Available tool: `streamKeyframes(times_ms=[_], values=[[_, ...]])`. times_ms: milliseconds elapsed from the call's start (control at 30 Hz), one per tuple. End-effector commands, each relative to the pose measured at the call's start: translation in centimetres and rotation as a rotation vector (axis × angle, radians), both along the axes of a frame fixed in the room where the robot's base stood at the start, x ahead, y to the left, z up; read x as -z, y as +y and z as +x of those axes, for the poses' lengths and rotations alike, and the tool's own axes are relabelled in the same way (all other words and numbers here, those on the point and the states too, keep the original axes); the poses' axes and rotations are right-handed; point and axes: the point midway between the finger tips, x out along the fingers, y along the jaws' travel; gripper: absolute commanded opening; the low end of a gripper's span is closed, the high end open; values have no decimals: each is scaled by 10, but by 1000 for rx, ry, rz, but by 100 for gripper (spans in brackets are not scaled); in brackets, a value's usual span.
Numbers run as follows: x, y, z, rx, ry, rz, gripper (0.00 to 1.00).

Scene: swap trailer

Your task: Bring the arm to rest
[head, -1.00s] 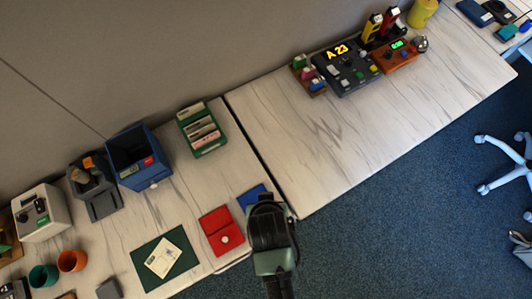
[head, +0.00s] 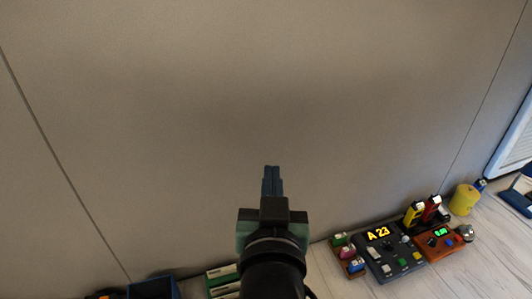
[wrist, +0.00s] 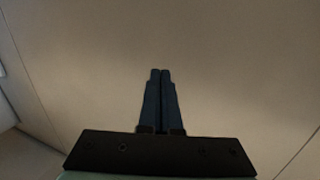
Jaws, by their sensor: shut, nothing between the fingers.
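My gripper (head: 272,172) shows at the lower middle of the head view, with its two dark fingers together and pointing up the picture, in front of the grey-beige wall panel (head: 240,80). In the wrist view my gripper (wrist: 160,72) is also shut, with the fingers side by side and nothing between them. Only the plain panel shows beyond the fingertips there. My gripper appears apart from the things on the tables; its distance to the panel cannot be told.
Along the bottom of the head view are a dark console reading A 23 (head: 381,250), an orange device (head: 437,244), a yellow container (head: 464,199), a green file holder (head: 222,273) and a blue bin (head: 153,289). A white-framed board (head: 512,140) is at the right.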

Motion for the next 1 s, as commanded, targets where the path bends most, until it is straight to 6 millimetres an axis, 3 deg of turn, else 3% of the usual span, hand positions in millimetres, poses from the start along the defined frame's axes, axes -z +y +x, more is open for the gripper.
streamKeyframes(times_ms=[33, 200, 300, 400, 500, 600, 1000], values=[[-43, 1, 1, -1, -105, -6, 0], [-170, 5, -23, -3, -440, -30, 0], [-232, 7, -49, -2, -616, -44, 0], [-276, 8, -76, 0, -753, -55, 0], [-302, 9, -95, 4, -842, -62, 0], [-314, 10, -105, 5, -886, -66, 0], [-315, 10, -106, 5, -890, -66, 0]])
